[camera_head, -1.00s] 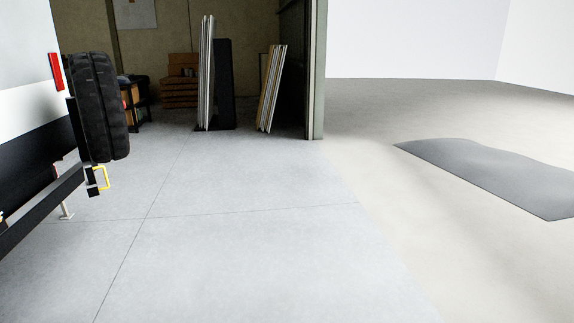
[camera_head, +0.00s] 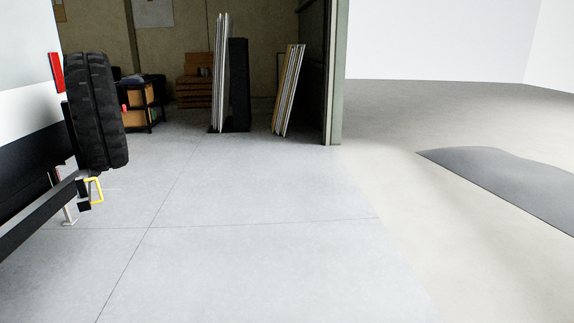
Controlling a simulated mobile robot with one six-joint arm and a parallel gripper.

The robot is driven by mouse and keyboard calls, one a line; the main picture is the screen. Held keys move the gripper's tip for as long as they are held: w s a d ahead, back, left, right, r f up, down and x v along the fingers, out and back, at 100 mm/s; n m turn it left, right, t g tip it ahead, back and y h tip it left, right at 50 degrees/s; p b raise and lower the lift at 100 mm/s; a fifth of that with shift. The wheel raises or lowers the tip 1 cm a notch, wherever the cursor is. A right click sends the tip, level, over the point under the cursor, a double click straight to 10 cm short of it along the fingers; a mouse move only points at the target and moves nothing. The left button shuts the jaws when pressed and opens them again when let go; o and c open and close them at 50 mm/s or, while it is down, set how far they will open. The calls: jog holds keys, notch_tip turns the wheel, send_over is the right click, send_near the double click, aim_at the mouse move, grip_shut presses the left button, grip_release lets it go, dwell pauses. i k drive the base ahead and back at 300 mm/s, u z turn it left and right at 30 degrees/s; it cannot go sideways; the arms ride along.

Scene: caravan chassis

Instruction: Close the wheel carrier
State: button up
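The wheel carrier shows at the left, at the rear of the white and black caravan (camera_head: 25,100). Its black spare tyre (camera_head: 97,112) stands upright beside the caravan's rear. A yellow handle (camera_head: 97,190) sits low under the tyre, near the end of the dark chassis beam (camera_head: 35,208). How far the carrier stands out from the caravan is hard to tell from this angle. My gripper is not in view.
A support leg (camera_head: 68,212) stands under the beam. Tall panels (camera_head: 220,75) and (camera_head: 289,90) lean at the back, with a shelf of boxes (camera_head: 140,98) behind the tyre. A grey mat (camera_head: 510,180) lies at right. The middle floor is clear.

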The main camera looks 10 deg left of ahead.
aim_at(91, 112)
jog(key=u, duration=0.3)
jog(key=i, duration=1.6)
jog(key=u, duration=0.55)
jog(key=i, duration=0.8)
jog(key=u, duration=0.55)
jog(key=i, duration=0.85)
jog(key=u, duration=0.4)
jog(key=i, duration=0.65)
jog(key=z, duration=1.3)
jog(key=k, duration=0.1)
jog(key=u, duration=2.7)
